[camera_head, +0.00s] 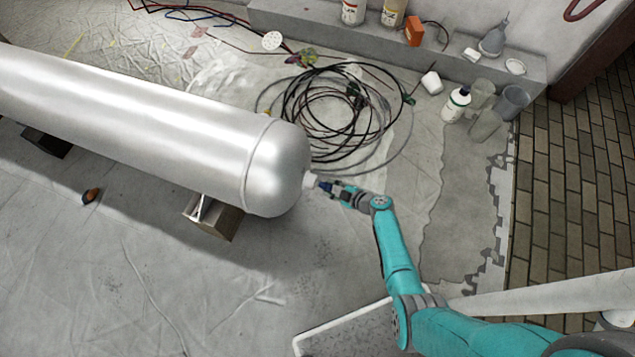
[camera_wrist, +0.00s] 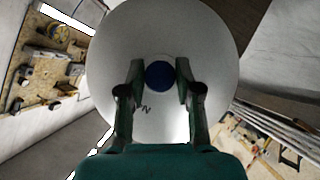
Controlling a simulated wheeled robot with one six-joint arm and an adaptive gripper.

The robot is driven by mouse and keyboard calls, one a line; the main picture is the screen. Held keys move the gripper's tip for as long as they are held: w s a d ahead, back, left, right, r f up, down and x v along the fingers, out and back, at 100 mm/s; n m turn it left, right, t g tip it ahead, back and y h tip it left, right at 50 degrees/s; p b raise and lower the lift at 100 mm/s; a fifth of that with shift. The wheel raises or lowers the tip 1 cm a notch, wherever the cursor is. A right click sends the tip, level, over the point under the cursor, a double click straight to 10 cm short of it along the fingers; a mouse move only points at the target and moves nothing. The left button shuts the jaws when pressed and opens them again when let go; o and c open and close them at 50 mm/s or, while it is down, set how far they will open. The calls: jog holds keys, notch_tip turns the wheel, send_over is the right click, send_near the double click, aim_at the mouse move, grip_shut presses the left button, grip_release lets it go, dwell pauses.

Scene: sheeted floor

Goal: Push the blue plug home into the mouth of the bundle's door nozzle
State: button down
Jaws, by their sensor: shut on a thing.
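The bundle (camera_head: 150,115) is a large silver cylinder lying across the left of the head view, with a rounded end. Its door nozzle (camera_head: 310,181) is a short pale stub on that end. My gripper (camera_head: 331,187) is shut on the blue plug (camera_head: 325,186), right in front of the nozzle. In the wrist view, the plug (camera_wrist: 160,75) sits between the two fingertips, against the round grey bundle end (camera_wrist: 200,30). The plug hides the nozzle mouth there. I cannot tell whether the plug's tip is inside the mouth or only close to it.
A wooden block (camera_head: 213,215) stands under the bundle near its end. A coil of black cable (camera_head: 335,110) lies on the floor behind the nozzle. Bottles and cups (camera_head: 480,108) stand at the back right by a grey ledge (camera_head: 440,60). The sheeted floor in front is mostly clear.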

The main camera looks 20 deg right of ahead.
jog(key=shift+s+d, duration=0.3)
jog(key=shift+d, duration=0.1)
jog(key=shift+s+d, duration=1.35)
jog(key=shift+d, duration=0.15)
